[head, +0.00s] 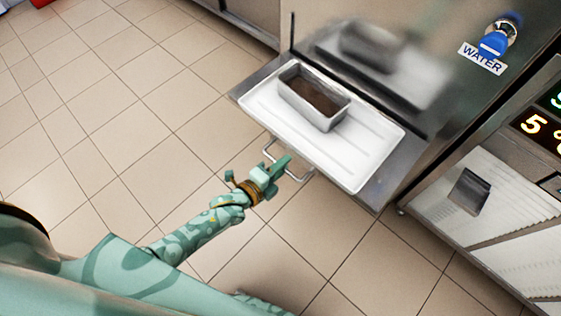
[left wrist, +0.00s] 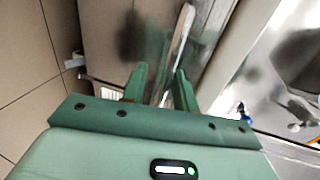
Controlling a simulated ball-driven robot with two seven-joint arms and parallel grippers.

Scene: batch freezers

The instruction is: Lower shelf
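A steel shelf (head: 376,195) juts from the front of a steel machine at the upper right in the head view. A white tray (head: 368,160) lies on it, with a metal loaf pan (head: 318,118) holding something brown. A thin wire handle (head: 268,150) sticks out at the near edge. My left gripper (head: 284,166) is at this handle, just short of the tray's near edge. The left wrist view shows its two green fingers (left wrist: 161,88) apart with a gap between them. Whether the handle lies between them I cannot tell. My right gripper is not in view.
The steel machine front (head: 440,75) rises behind the shelf, with a blue-handled water tap (head: 495,43). Another machine with a lit display (head: 535,124) and a pale front panel stands at the right. The tiled floor (head: 110,90) at the left is clear.

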